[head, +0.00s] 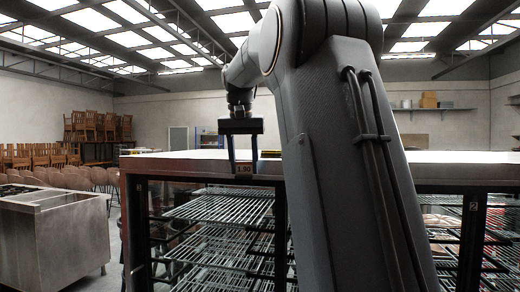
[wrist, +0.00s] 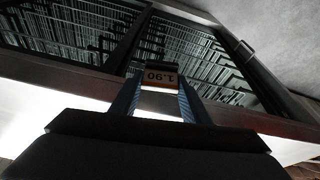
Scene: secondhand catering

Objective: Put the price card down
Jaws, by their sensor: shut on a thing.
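The price card (head: 243,168) is a small orange-tan card with dark edges, marked 1.90. My gripper (head: 241,162) is shut on it, with a blue finger on each side. In the head view the card shows in front of the top front edge of a wire-shelved rack. In the wrist view the card (wrist: 160,77) appears upside down between the tips of the blue fingers (wrist: 159,93). Whether the card touches the rack edge cannot be told.
The rack has a pale flat top (head: 185,155), dark posts and several wire shelves (head: 225,210). A small dark and yellow item (head: 272,154) lies on the top near my arm. A steel cooking unit (head: 55,235) stands at left, with stacked chairs (head: 90,126) behind.

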